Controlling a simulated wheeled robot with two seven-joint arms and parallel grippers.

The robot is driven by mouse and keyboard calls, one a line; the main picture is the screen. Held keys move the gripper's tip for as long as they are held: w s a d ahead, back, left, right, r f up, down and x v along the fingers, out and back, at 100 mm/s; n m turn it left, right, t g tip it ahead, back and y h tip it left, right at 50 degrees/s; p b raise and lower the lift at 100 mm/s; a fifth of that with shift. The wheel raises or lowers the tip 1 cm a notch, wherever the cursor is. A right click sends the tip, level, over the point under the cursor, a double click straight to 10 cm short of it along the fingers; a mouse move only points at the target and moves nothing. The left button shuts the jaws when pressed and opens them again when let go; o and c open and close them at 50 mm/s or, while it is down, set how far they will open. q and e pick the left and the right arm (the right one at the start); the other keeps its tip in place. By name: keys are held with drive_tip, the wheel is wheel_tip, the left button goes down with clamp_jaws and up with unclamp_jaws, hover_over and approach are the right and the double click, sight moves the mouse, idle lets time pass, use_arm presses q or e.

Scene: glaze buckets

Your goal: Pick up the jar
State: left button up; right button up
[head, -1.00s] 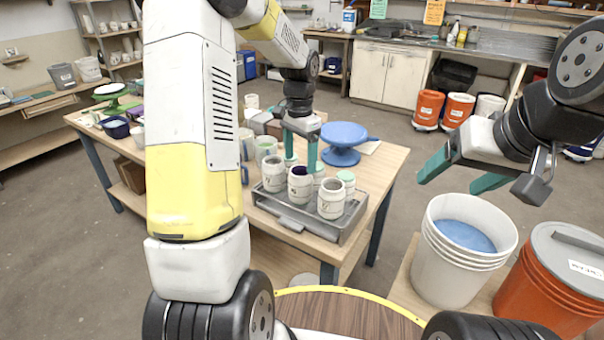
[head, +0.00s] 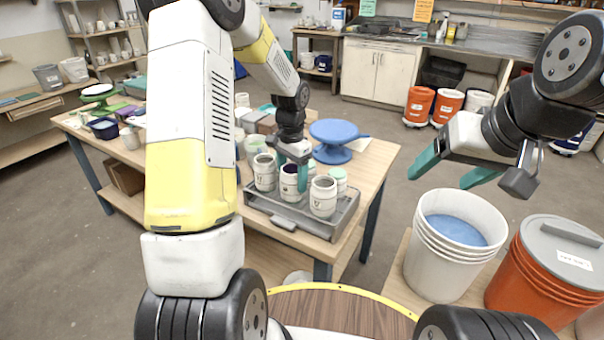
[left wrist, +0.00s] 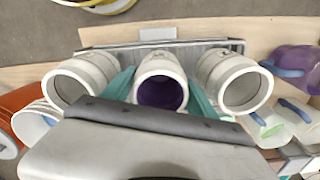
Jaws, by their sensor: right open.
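A white jar with a dark purple inside (head: 290,183) stands upright in the front row of a grey tray (head: 337,222) on the wooden table. My left gripper (head: 293,172) is low over it, pointing down, one finger on each side. In the left wrist view the purple-lined jar (left wrist: 160,88) sits between the two teal fingers, very close to both; I cannot tell whether they press on it. Similar white jars stand on either side (head: 264,174) (head: 323,198). My right gripper (head: 454,175) is open and empty, in the air at the right.
A blue turntable (head: 333,132) stands behind the tray. A pale green-topped jar (head: 338,176) is in the tray's back row. Several cups and a dark blue bowl (head: 103,128) are further left. A white bucket (head: 450,255) and an orange lidded bucket (head: 535,275) stand at the right.

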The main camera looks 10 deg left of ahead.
use_arm(q)
drive_tip(key=c, duration=0.7)
